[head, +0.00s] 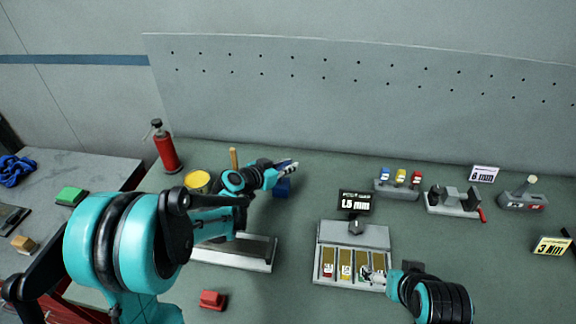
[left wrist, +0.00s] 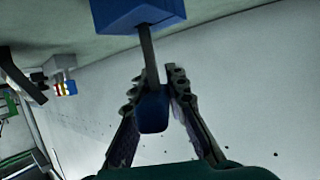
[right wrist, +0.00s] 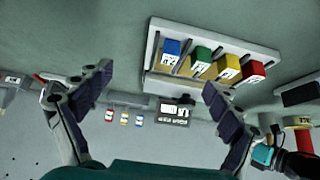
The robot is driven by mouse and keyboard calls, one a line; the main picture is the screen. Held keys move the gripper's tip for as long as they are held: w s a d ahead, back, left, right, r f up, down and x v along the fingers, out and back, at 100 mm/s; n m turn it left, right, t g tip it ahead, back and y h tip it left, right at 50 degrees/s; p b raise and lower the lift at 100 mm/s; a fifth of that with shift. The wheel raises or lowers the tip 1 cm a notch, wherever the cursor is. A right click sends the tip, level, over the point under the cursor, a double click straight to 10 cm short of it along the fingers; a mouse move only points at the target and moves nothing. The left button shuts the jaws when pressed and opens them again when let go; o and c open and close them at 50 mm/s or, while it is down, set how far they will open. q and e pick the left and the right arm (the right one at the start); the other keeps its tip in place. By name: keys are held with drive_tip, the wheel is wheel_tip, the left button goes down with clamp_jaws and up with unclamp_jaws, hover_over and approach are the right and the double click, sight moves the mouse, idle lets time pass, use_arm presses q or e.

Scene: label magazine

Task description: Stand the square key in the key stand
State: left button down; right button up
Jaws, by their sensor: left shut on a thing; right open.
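The square key shows in the left wrist view as a dark metal shaft (left wrist: 150,60) with a blue handle (left wrist: 153,112). My left gripper (left wrist: 153,90), also in the head view (head: 290,167), is shut on the handle. The shaft's far end meets the blue block (left wrist: 135,12), which looks like the key stand. This block stands on the table below the gripper in the head view (head: 282,188). I cannot tell how deep the shaft sits in it. My right gripper (right wrist: 155,90) is open and empty, near the label magazine (head: 353,236).
The magazine holds blue, green, yellow and red pieces in its slots (right wrist: 205,62). A grey rack (head: 397,190) with three coloured pieces and a grey fixture (head: 455,203) stand to the right.

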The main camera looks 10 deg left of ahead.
use_arm(q)
drive_tip(key=c, duration=1.4)
unclamp_jaws()
drive_tip(key=shift+c, duration=0.2)
drive_tip(key=v, duration=1.2)
drive_tip(key=s+f+n+g+y, duration=0.1)
drive_tip(key=s+n+y, duration=0.1)
drive_tip(key=s, duration=0.5)
drive_tip(key=s+f+n+g+y, duration=0.2)
drive_tip(key=s, duration=0.5)
drive_tip(key=s+f+n+g+y, duration=0.1)
drive_tip(key=s+f+n+y, duration=0.1)
drive_tip(key=s, duration=0.5)
drive_tip(key=shift+s+a+g+y, duration=0.3)
drive_tip(key=shift+s+a+y, duration=0.1)
drive_tip(key=shift+y, duration=0.1)
